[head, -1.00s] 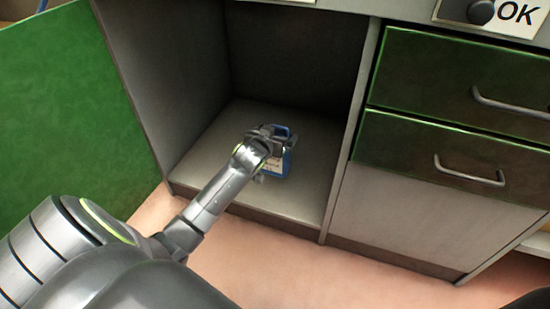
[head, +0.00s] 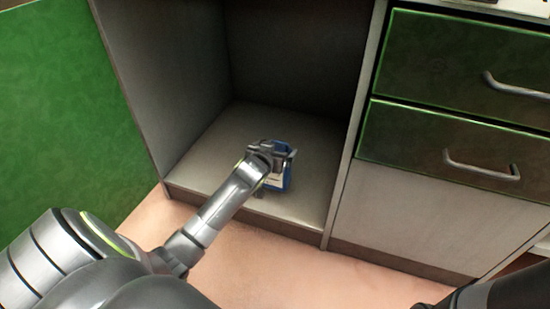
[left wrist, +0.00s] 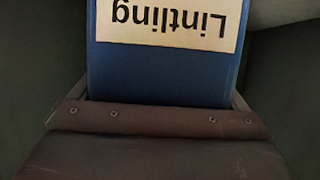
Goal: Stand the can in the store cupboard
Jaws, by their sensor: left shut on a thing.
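The can (head: 286,174) is blue with a white label. My left gripper (head: 272,158) is shut on it inside the open store cupboard (head: 215,143). The can is over the cupboard's pale floor, towards the front and right; I cannot tell whether its base touches that floor. The gripper and wrist hide part of it. In the left wrist view the can (left wrist: 165,75) fills the upper middle, with its label reading "Lintling" upside down. My right gripper is not in view.
A green door (head: 60,100) stands open at the left. A side wall (head: 352,130) bounds the cupboard on the right, beside two green drawers (head: 440,150) with metal handles. Bare cupboard floor shows behind and left of the can. Pink floor lies in front.

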